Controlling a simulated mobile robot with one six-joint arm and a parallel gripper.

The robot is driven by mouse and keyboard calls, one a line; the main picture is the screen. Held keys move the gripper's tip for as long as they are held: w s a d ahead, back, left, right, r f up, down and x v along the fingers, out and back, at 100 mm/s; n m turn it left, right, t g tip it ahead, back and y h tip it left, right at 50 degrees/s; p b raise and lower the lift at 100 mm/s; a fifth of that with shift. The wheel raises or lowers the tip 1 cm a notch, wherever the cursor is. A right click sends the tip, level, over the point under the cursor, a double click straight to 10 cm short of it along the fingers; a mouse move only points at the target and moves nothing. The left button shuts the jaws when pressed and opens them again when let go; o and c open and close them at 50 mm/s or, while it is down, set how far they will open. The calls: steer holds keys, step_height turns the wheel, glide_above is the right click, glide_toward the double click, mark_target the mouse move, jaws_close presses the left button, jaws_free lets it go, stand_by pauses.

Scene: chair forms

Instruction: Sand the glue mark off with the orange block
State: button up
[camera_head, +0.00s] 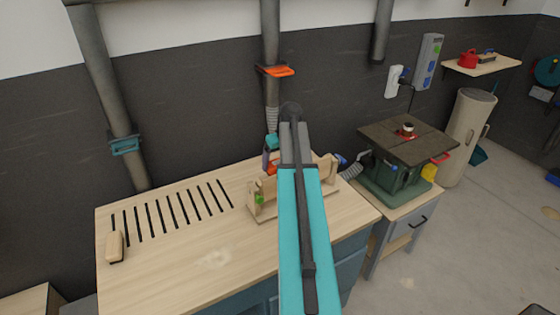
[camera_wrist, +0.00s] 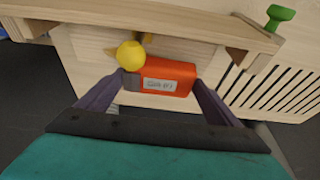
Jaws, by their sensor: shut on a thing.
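The orange block (camera_wrist: 170,72), with a small pale label, sits between my gripper's purple fingers (camera_wrist: 158,86) in the wrist view. My gripper is shut on it, at the wooden rack (camera_wrist: 90,40). In the head view, a bit of the orange block (camera_head: 272,169) shows beside the rack, and my arm hides much of that spot. A pale, blotchy mark, looking like the glue mark (camera_head: 215,259), lies on the front part of the wooden bench top (camera_head: 160,285), left of my arm.
A tan block with a dark underside (camera_head: 115,244) stands at the bench's left, by the slots (camera_head: 170,213). A yellow knob (camera_wrist: 130,55) is close to the orange block, and a green knob (camera_wrist: 280,15) is on the rack. A green machine (camera_head: 395,170) stands right of the bench.

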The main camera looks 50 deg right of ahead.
mark_target(273, 165)
steer(key=shift+f+b, duration=0.35)
steer(key=shift+f, duration=0.25)
stand_by(0.8)
steer(key=shift+a, duration=0.15)
steer(key=shift+w+a, duration=0.2)
steer(key=shift+a, duration=0.4)
steer(key=shift+w+a, duration=0.2)
steer(key=shift+a, duration=0.4)
steer(key=shift+d, duration=0.15)
steer(key=shift+s+d, duration=0.2)
steer(key=shift+d, duration=0.4)
steer(key=shift+s+d, duration=0.2)
steer(key=shift+d, duration=0.4)
steer(key=shift+a, duration=0.15)
steer(key=shift+w+a, duration=0.2)
steer(key=shift+a, duration=0.45)
steer(key=shift+w+a, duration=0.2)
steer(key=shift+a, duration=0.4)
